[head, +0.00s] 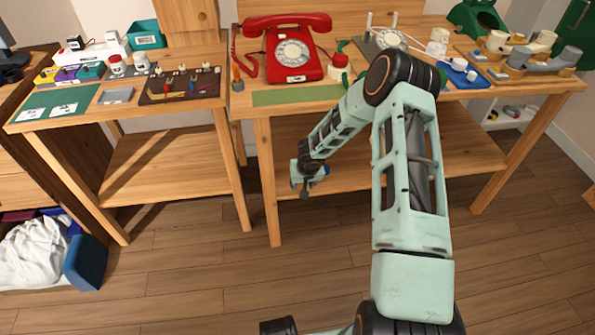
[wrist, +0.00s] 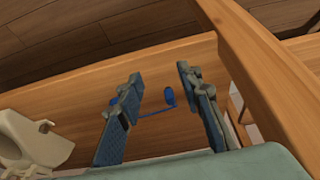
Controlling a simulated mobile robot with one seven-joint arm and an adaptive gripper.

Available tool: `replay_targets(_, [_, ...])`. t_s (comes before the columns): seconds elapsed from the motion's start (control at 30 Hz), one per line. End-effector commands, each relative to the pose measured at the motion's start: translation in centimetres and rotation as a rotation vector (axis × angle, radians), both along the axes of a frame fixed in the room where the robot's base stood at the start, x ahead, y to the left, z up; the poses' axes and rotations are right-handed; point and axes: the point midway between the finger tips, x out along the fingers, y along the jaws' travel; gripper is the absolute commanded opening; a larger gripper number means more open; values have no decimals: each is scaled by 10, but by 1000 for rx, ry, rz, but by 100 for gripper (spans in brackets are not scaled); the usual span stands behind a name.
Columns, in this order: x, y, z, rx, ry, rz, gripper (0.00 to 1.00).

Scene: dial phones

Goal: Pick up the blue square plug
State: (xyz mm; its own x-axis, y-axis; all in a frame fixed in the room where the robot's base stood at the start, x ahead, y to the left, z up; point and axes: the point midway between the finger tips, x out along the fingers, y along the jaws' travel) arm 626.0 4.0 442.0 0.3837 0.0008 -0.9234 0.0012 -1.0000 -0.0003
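My gripper (head: 307,180) hangs below the tabletop front edge, beside the left leg of the right table. In the wrist view, its two blue-padded fingers (wrist: 160,76) stand apart with open space between them. A small blue piece (wrist: 169,96) shows between the fingers, with a thin blue strip by it, against the wood. It does not touch either finger in the picture. It may be the blue plug, but its square shape cannot be made out. In the head view, a small blue spot (head: 325,170) shows at the gripper's right side; I cannot tell whether it is plug or finger pad.
A red dial phone (head: 292,52) stands on the right table above my gripper. A blue tray (head: 478,82) with a white piece and several handsets lie at the right. The left table (head: 60,123) holds small parts. The lower shelf (head: 440,150) looks mostly bare.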

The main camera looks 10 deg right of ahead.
Motion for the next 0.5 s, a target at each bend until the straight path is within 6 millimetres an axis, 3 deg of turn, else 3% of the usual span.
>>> replay_targets(0.5, [62, 0, -1, 1, -2, -3, 33])
